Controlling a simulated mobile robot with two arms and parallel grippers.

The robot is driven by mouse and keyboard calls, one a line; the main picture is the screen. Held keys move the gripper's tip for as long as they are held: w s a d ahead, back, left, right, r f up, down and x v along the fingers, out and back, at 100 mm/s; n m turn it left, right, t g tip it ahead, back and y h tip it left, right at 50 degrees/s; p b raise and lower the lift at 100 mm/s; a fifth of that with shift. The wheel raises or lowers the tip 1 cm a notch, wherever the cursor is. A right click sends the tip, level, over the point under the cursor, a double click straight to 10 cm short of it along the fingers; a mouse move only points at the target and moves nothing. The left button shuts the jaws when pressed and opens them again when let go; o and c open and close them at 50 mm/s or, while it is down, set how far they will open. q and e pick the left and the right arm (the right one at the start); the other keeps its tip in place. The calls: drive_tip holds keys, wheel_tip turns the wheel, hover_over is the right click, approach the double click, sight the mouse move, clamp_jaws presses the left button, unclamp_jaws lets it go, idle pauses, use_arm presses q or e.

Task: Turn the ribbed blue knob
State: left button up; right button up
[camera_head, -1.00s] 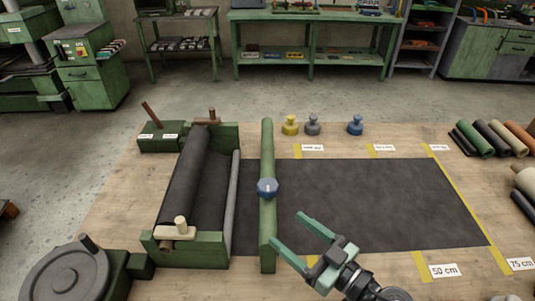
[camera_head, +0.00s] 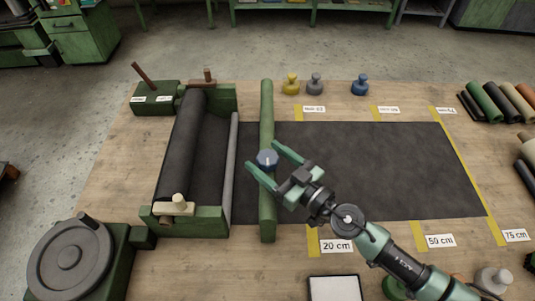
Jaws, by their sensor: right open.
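The ribbed blue knob (camera_head: 267,159) sits on the green bar (camera_head: 267,205) that lies across the dark sheet (camera_head: 370,170). A pale mark shows on its top. My right gripper (camera_head: 262,156) is open, with its two green fingers reaching up and left toward the knob. One fingertip is on the knob's left side and the other on its upper right. I cannot tell whether either finger touches it. My left gripper is out of view.
A green roller stand (camera_head: 185,222) with a dark roll is left of the bar. Yellow (camera_head: 291,84), grey (camera_head: 315,84) and blue (camera_head: 360,85) handled pieces stand at the back. Rolls (camera_head: 485,101) lie at the right. A round grey disc (camera_head: 70,256) is at front left.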

drive_tip(key=shift+a, duration=0.1)
drive_tip(key=c, duration=1.4)
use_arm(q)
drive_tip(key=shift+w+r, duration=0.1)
use_arm(e)
drive_tip(key=shift+o, duration=0.2)
drive_tip(key=shift+r, duration=0.1)
